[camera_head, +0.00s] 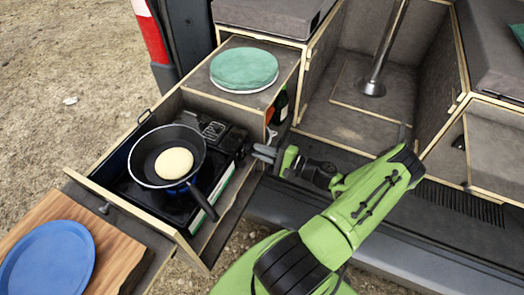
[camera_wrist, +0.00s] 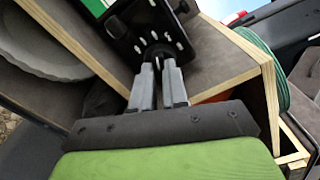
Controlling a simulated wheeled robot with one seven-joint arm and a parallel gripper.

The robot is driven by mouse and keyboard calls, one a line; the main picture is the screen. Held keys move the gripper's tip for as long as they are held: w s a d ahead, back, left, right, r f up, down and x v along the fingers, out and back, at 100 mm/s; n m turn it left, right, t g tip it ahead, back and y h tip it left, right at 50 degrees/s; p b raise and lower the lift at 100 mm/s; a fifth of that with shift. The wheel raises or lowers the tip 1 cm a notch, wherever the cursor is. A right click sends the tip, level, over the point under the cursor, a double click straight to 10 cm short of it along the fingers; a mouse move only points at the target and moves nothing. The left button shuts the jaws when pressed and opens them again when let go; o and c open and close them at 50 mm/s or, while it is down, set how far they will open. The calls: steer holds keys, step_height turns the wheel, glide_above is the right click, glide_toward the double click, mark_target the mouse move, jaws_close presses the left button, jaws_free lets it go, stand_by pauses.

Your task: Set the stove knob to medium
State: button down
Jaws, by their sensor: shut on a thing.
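The camping stove (camera_head: 225,142) sits in a pulled-out wooden drawer in the head view. My gripper (camera_head: 262,153) reaches its right end from the right. In the wrist view my gripper (camera_wrist: 160,72) has its two grey fingers closed on the small black stove knob (camera_wrist: 157,52). The knob is mostly covered by the fingertips. White marks ring it on the black control panel (camera_wrist: 135,28). The knob's pointer and setting cannot be made out. In the head view the knob is hidden.
A black pan (camera_head: 141,164) with a pale round pancake (camera_head: 174,163) stands on the stove, its handle toward the front right. A green round lid or plate stack (camera_head: 244,66) sits on the box behind. A blue plate (camera_head: 48,262) lies on a wooden board (camera_head: 116,250) at left.

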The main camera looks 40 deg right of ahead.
steer(key=c, duration=1.1)
jaws_free()
steer(key=shift+c, duration=0.2)
steer(key=v, duration=1.5)
steer(key=shift+s, duration=0.4)
steer(key=shift+d, duration=0.1)
